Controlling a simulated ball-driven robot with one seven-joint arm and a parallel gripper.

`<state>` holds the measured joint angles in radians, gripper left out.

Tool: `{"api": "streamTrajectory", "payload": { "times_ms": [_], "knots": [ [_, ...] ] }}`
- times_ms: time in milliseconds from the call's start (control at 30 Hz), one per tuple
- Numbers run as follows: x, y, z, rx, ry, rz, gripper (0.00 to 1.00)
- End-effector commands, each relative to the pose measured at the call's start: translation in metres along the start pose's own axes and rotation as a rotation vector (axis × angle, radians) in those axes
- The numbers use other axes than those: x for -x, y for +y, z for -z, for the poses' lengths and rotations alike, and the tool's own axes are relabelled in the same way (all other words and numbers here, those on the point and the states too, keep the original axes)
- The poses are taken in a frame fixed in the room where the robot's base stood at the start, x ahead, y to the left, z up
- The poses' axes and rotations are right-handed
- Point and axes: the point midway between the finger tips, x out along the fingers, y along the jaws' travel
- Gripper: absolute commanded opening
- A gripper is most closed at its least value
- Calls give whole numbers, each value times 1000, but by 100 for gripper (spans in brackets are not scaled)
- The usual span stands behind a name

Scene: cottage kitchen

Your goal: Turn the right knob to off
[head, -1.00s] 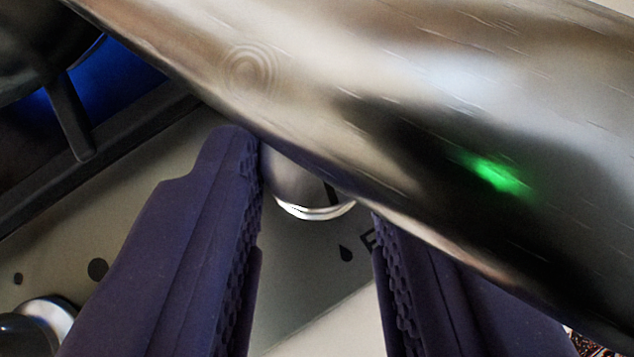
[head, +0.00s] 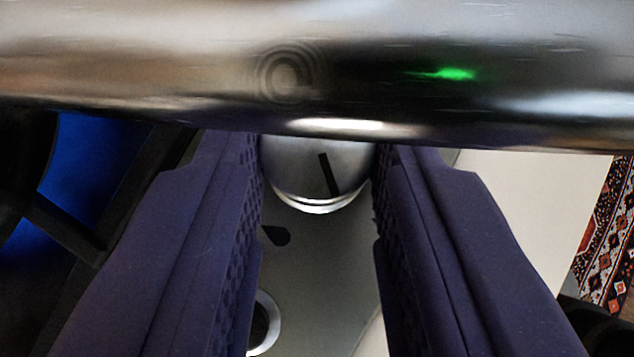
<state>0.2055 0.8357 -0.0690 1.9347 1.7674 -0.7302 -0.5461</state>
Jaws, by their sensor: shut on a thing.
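The right knob (head: 303,178) is a round silver knob with a black line on its face, at the middle of the head view. My gripper (head: 317,165) has its two dark purple fingers on either side of it, shut on the knob. The black line slants slightly, from upper left to lower right. The knob's upper part is hidden behind a shiny metal bar across the top of the view.
Another silver-rimmed knob (head: 264,325) shows partly behind the left finger. A blue flame glow (head: 85,165) and dark pan supports (head: 65,228) are at the left. A patterned rug (head: 607,245) lies at the far right.

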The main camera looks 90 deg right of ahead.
Motion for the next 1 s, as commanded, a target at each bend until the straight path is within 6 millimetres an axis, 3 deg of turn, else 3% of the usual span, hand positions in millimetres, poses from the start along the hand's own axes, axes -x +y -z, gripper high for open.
{"api": "streamTrajectory", "payload": {
  "times_ms": [33, 500, 1000],
  "knots": [
    [8, -1, 7, -28, -2, -33, 3],
    [-1, -10, 2, -314, -3, -312, 3],
    [-3, -13, 2, -436, -1, -435, 3]
  ]
}}
